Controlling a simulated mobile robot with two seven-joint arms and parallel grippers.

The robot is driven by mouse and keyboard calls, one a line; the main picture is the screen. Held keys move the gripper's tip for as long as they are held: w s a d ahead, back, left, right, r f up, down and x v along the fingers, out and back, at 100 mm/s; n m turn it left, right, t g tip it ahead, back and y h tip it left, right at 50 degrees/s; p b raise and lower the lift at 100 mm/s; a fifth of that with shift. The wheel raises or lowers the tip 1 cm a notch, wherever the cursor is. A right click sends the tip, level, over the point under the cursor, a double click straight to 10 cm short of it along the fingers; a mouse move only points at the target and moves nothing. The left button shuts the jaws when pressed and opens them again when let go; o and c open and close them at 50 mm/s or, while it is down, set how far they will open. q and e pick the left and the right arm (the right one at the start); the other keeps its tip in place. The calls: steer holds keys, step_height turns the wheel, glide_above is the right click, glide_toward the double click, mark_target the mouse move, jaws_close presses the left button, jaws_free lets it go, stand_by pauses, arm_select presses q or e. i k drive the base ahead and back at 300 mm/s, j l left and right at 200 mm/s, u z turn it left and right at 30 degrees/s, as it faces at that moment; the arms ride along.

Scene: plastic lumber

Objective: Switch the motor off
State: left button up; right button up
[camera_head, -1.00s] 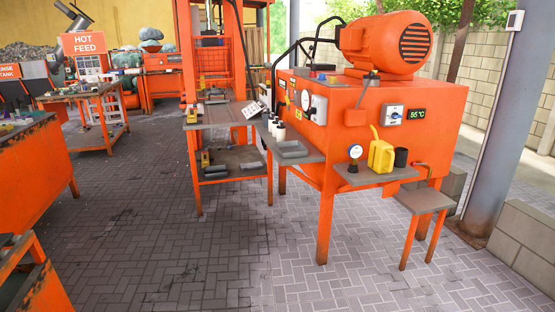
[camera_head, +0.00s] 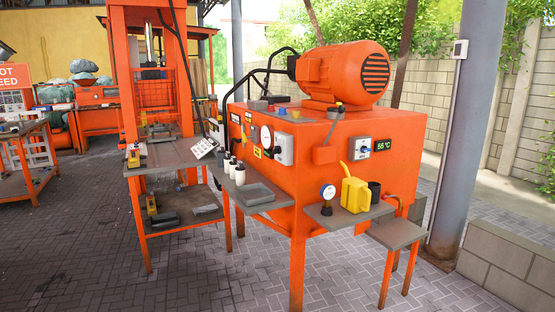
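The orange motor (camera_head: 345,72) with a dark grille sits on top of a large orange machine cabinet (camera_head: 335,185). On the cabinet's front is a small grey box with a rotary knob (camera_head: 360,147), beside a green display (camera_head: 382,145) reading 55 °C. A white gauge (camera_head: 266,137) and a grey box (camera_head: 285,149) are on the left side face. I cannot tell which control belongs to the motor, nor the knob's setting. Neither of my grippers is in view.
A front shelf (camera_head: 322,216) holds a yellow can (camera_head: 355,188), a dark cup (camera_head: 374,191) and a gauge (camera_head: 327,193). A low grey side table (camera_head: 397,234) stands at right, near a grey column (camera_head: 467,130). Paved floor (camera_head: 200,285) in front is clear.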

mark_target(276, 149)
steer(key=i+j+z, duration=0.15)
steer(key=i+j, duration=0.3)
steer(key=i, duration=0.95)
steer(key=j+z, duration=0.05)
